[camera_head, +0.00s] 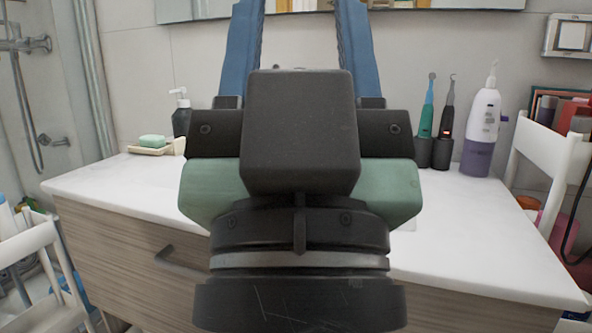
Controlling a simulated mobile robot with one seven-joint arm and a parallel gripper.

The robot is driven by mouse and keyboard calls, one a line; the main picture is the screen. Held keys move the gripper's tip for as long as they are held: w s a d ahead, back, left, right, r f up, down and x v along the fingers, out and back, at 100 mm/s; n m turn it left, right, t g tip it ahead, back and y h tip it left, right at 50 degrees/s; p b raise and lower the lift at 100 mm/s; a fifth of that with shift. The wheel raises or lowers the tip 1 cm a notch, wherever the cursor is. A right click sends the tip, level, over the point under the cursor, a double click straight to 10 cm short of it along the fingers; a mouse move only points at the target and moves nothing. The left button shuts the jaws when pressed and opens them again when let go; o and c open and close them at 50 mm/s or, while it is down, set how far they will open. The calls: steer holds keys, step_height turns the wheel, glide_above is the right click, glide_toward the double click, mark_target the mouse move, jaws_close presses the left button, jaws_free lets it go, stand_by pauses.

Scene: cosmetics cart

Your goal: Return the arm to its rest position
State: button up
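My gripper (298,30) fills the middle of the head view, seen from behind, with its dark body (300,135) close to the camera. Its two blue fingers point up and away, with a wide gap between them. The gripper is open, and nothing shows between the fingers. The fingertips run out of the top of the view. The arm hides the middle of the white countertop (110,185).
A soap dish with green soap (152,141) and a dark pump bottle (181,115) stand on the counter's left. Electric toothbrushes (427,110) and a white-purple oral irrigator (482,130) stand right. White cart frames (545,150) flank the drawer cabinet (125,235). A mirror hangs above.

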step_height(320, 180, up, 35)
steer(key=p, duration=3.3)
steer(key=shift+a+r+p, duration=0.15)
steer(key=shift+r+p, duration=0.05)
steer(key=shift+p, duration=0.15)
steer(key=shift+a, duration=0.1)
